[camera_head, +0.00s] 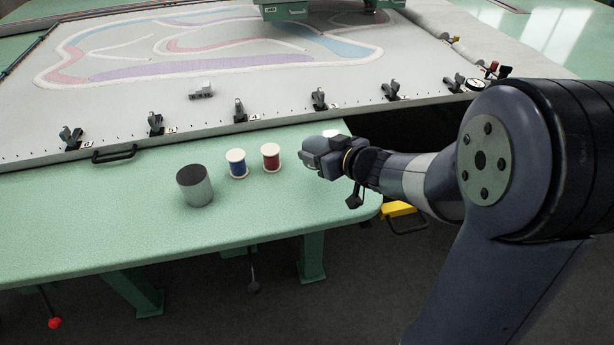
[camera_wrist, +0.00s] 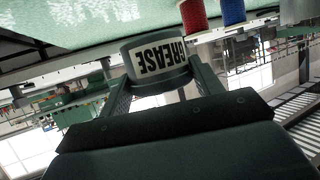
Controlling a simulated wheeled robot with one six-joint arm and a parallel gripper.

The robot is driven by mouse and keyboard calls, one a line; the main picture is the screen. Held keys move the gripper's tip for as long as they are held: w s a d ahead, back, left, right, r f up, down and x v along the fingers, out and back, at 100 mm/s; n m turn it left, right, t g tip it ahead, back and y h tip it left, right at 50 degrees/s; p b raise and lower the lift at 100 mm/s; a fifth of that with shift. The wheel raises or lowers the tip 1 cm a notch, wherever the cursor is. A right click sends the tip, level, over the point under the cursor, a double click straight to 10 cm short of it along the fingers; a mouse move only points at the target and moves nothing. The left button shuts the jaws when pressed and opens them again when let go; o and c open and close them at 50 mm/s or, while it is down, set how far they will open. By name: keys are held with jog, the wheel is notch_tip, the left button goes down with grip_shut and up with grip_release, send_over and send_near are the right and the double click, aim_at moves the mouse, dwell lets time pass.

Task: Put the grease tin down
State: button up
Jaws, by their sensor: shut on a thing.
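My gripper (camera_head: 318,156) is over the right end of the green table's top, close to its back edge, to the right of the red spool. It is shut on the grease tin (camera_wrist: 150,48), which sits between its two fingers in the wrist view. The tin is grey with a white label reading GREASE, and it appears upside down in that view, as do the spools and table. In the head view the gripper hides most of the tin; a small pale bit (camera_head: 331,132) shows behind it. I cannot tell whether the tin touches the table.
On the green table (camera_head: 110,215) stand a red spool (camera_head: 271,158), a blue spool (camera_head: 238,164) and a grey cylinder (camera_head: 194,187). Clamps line the edge of the tufting frame (camera_head: 280,110) behind. The table's front middle is clear. A yellow-handled item (camera_head: 398,210) is below the right corner.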

jog(key=shift+f+b, duration=1.25)
jog(key=shift+f, duration=1.5)
jog(key=shift+f, duration=0.2)
jog(key=o, duration=1.1)
jog(key=shift+c, duration=0.2)
jog(key=shift+r, duration=0.25)
jog(key=p+v, duration=0.3)
jog(key=v, duration=0.7)
jog(key=shift+s+d+r, duration=0.15)
jog(key=shift+s+d, duration=0.05)
jog(key=shift+s+d+r, duration=0.15)
jog(key=shift+s+d, duration=0.2)
jog(key=shift+s, duration=0.2)
